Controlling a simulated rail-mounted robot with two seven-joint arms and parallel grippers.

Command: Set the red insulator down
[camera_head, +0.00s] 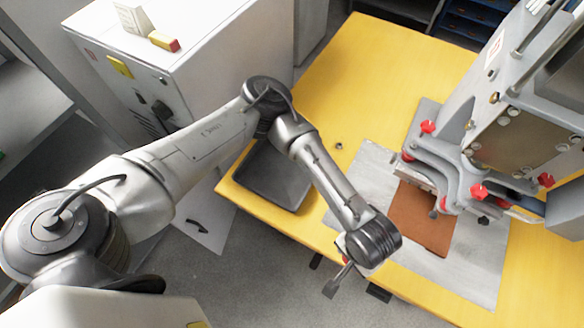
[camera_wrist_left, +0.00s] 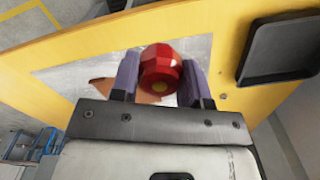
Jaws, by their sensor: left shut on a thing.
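The red insulator (camera_wrist_left: 160,72) is a rounded red piece with a small yellow centre. In the left wrist view it sits between the two dark fingers of my left gripper (camera_wrist_left: 163,82), which is shut on it. In the head view my left gripper (camera_head: 344,274) is at the front edge of the yellow table (camera_head: 375,52), below the end of my left arm. There the wrist hides most of the insulator. The height of the insulator above the table is hard to tell. My right gripper is not in view.
A grey welding press (camera_head: 500,110) with several red knobs stands on the right. Under it lie a pale metal plate (camera_head: 478,262) and a brown sheet (camera_head: 421,218). A dark tray (camera_head: 272,180) sits at the table's left corner. A white cabinet (camera_head: 215,50) stands behind.

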